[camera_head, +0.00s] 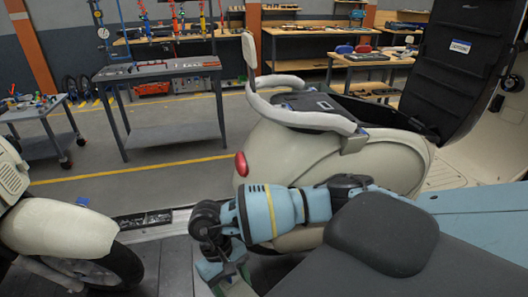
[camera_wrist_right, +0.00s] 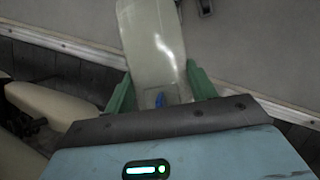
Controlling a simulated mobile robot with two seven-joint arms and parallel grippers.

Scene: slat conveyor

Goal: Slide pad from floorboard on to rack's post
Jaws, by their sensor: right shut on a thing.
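A cream scooter (camera_head: 290,160) stands at centre right with a cream rail rack (camera_head: 300,115) around its tail. A slim cream upright (camera_head: 249,52) rises from the rack's left end; I cannot tell whether it is the bare post. The ribbed floorboard (camera_head: 455,168) shows at the right, with no pad visible on it. My right gripper (camera_wrist_right: 162,88) points down, low beside the scooter's tail. Its green fingers are shut on a pale, glossy, long piece (camera_wrist_right: 150,42), probably the pad, with a blue spot near the fingers. My left gripper is out of view.
Another cream scooter's front fender (camera_head: 55,228) is at the lower left. A grey workbench (camera_head: 165,70) and a small cart (camera_head: 35,115) stand behind. Open grey floor lies between them and the scooter.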

